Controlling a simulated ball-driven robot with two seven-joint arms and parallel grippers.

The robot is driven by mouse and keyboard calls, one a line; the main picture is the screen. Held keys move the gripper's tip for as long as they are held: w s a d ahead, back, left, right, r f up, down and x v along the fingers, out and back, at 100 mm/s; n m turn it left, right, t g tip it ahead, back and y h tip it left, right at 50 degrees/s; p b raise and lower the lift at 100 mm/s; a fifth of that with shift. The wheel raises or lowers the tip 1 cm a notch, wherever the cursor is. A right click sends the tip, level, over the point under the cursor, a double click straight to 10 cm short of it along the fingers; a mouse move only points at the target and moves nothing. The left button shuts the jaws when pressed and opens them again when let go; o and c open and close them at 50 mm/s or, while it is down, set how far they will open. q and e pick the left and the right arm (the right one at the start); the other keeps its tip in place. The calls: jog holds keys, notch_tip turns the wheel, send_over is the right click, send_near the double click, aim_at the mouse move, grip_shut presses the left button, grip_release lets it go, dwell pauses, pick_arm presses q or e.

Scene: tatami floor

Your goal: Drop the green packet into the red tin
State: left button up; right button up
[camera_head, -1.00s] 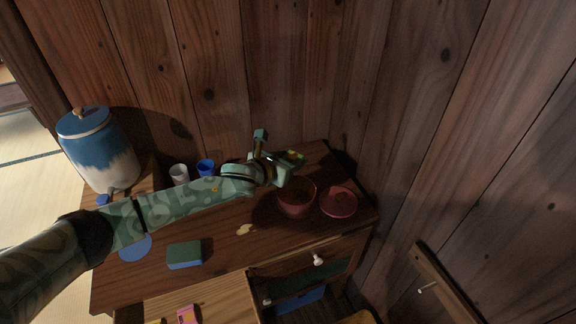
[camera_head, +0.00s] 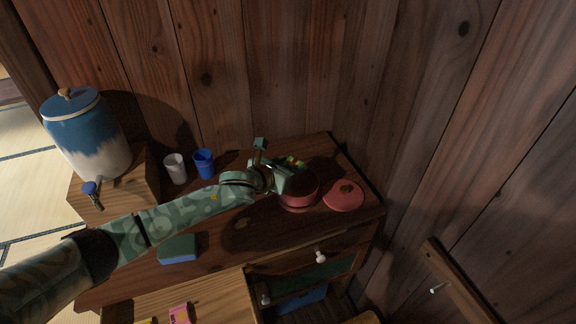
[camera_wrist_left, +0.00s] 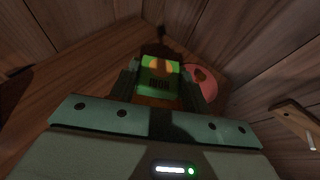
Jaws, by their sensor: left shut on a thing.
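The green packet (camera_head: 297,161), with yellow on it, is held in my left gripper (camera_head: 288,178). In the left wrist view the packet (camera_wrist_left: 160,74) sits between the two fingers, which are shut on it. The red tin (camera_head: 301,195) stands open on the dark wooden chest, and the gripper hangs over its back left side, hiding part of the rim. How high the packet is above the tin I cannot tell. A round red lid (camera_head: 343,196) lies just right of the tin; it also shows in the left wrist view (camera_wrist_left: 203,84). My right gripper is not in view.
A white cup (camera_head: 175,168) and a blue cup (camera_head: 203,164) stand at the back left. A blue and white dispenser (camera_head: 88,135) stands on a wooden box. A green and blue block (camera_head: 178,249) lies in front of my left arm. Plank walls close off the back and right.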

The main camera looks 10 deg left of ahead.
pick_arm(q)
jog(key=o, duration=1)
jog(key=shift+s+a+r, duration=0.15)
jog(key=shift+s, duration=0.1)
jog(key=p+v, duration=0.4)
jog(key=v, duration=1.1)
jog(key=shift+s+p, duration=0.35)
jog(key=shift+p, duration=0.05)
